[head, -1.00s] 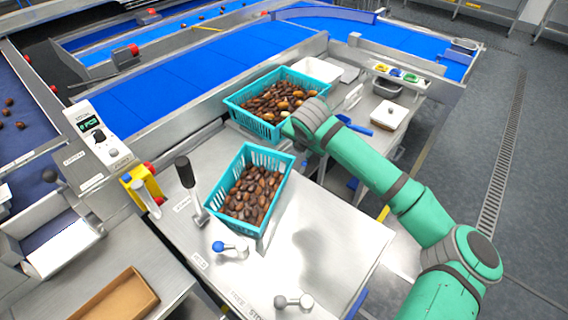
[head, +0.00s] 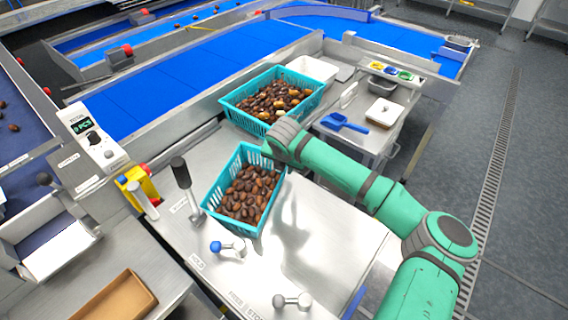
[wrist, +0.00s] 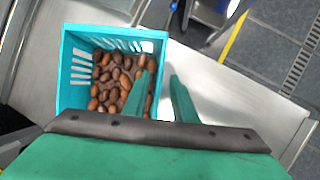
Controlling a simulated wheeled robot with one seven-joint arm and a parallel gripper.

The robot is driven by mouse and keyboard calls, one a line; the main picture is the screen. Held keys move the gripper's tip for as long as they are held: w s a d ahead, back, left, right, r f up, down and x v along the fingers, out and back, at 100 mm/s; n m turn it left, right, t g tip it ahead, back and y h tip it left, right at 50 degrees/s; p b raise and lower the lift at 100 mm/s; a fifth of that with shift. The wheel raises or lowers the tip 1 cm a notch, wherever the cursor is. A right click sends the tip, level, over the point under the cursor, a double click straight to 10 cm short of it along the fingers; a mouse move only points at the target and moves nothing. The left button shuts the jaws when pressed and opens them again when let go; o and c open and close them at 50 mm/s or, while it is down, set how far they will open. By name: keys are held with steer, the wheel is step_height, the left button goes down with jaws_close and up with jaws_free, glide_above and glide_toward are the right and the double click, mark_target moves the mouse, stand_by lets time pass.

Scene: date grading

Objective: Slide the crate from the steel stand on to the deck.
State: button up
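A teal slatted crate (head: 228,209) full of brown dates stands on a bare steel top (head: 320,245) in the head view. The same crate (wrist: 75,75) fills the left middle of the wrist view. My gripper (wrist: 163,72) is open over its right wall, one green finger on the dates' side and the other outside. Whether the fingers touch the wall I cannot tell. In the head view my gripper (head: 272,160) is at the crate's upper right corner, its fingertips mostly hidden. A second teal crate (head: 240,117) of dates sits behind, beside the blue belt.
A black-handled lever (head: 183,178) stands left of the crate. A blue-knobbed handle (head: 217,247) and a grey one (head: 292,301) are in front. A side bench holds a blue scoop (head: 340,123) and white-lidded box (head: 384,111). The steel top right of the crate is clear.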

steer(key=shift+x, duration=3.45)
steer(key=shift+d, duration=0.1)
jaws_close()
